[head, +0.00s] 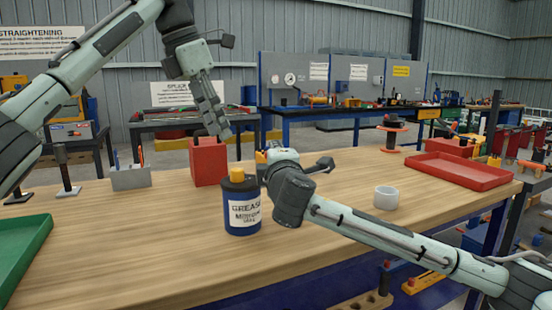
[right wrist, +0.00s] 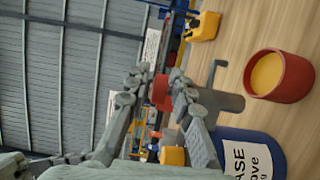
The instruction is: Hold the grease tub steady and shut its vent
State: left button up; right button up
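The grease tub (head: 242,205) is a dark blue can with a white label and a yellow cap (head: 237,174). It stands upright on the table. In the right wrist view the tub (right wrist: 273,147) is at the lower right, with the yellow cap (right wrist: 172,156) partly behind a finger. I cannot make out the vent's state. My right gripper (right wrist: 159,77) has its fingers apart, with nothing held between the tips; in the head view it is beside the tub, mostly hidden by its own wrist. My left gripper (head: 222,134) points down above a red box, apart from the tub; its finger gap is unclear.
The red box (head: 208,163) stands behind the tub. A white cup (head: 386,197) and a red tray (head: 460,171) are to the right. A green tray (head: 22,250) is at the left. A red cup (right wrist: 280,77) with yellow inside shows in the right wrist view.

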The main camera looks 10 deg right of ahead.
grip_shut()
dwell(0.3)
